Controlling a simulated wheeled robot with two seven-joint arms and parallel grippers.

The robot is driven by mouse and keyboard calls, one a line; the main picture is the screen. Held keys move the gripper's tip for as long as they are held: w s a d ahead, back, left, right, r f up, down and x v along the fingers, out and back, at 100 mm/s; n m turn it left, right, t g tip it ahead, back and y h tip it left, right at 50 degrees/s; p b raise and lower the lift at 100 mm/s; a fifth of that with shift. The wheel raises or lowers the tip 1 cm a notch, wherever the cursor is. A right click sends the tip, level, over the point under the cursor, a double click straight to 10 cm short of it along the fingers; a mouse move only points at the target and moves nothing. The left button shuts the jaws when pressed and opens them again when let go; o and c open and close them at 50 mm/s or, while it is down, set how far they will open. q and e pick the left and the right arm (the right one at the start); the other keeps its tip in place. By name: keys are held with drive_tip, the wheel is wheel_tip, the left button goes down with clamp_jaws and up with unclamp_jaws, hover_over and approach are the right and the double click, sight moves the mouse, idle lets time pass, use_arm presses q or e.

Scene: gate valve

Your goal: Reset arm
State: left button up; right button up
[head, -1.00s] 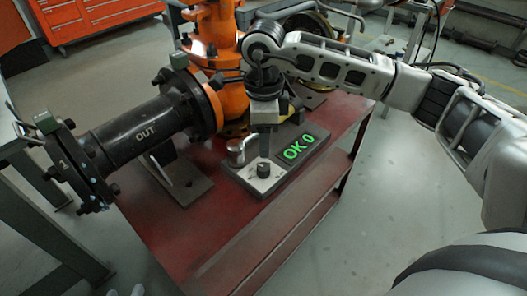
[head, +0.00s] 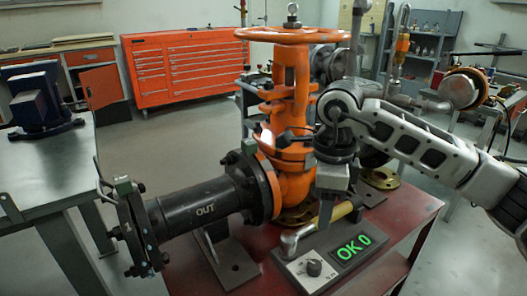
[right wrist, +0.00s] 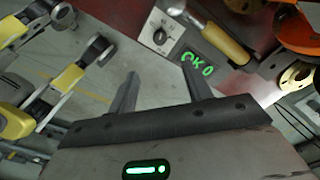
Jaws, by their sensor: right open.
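My right gripper (head: 326,212) hangs open and empty over the panel box, its fingers pointing down. In the right wrist view its two fingers (right wrist: 162,90) are spread apart with nothing between them. My left gripper is not in view.
A black pipe marked OUT (head: 205,209) runs left from the valve. All stand on a red bench (head: 400,245). A grey table (head: 45,175) with a blue vise (head: 40,98) is at left. An orange tool cabinet (head: 190,70) stands behind.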

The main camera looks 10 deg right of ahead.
drive_tip(key=s+a+f+g+y+p, duration=0.15)
drive_tip(key=s+a+y, duration=0.25)
drive_tip(key=a, duration=0.4)
drive_tip(key=s+a+f+g+y, duration=0.15)
drive_tip(key=s+a+y, duration=0.3)
drive_tip(key=a, duration=0.45)
drive_tip(key=a+r+m+t+y+p, duration=0.3)
drive_tip(key=a+r+m+t+y, duration=0.3)
drive_tip(key=r+m+y, duration=0.65)
drive_tip(key=w+d+f+m+t+h+p, duration=0.1)
drive_tip(key=w+d+f+m+t+h, duration=0.1)
drive_tip(key=d+f+m+t+h, duration=0.65)
drive_tip(key=w+a+r+m+t+h, duration=0.1)
drive_tip(key=w+m+t, duration=0.35)
drive_tip(key=m, duration=0.85)
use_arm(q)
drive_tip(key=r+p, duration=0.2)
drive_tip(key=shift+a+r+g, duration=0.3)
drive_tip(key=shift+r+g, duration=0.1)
use_arm(e)
drive_tip(key=s+d+f+m+g+h, duration=0.2)
drive_tip(key=s+f+m, duration=0.4)
drive_tip(key=f, duration=0.3)
drive_tip(key=s+d+f+m+g+h, duration=0.3)
drive_tip(key=s+d+f+m+h, duration=0.2)
drive_tip(key=f, duration=0.4)
drive_tip(key=shift+s+d+m+h, duration=0.3)
drive_tip(key=shift+s+m+h, duration=0.25)
drive_tip(key=shift+s+m, duration=0.4)
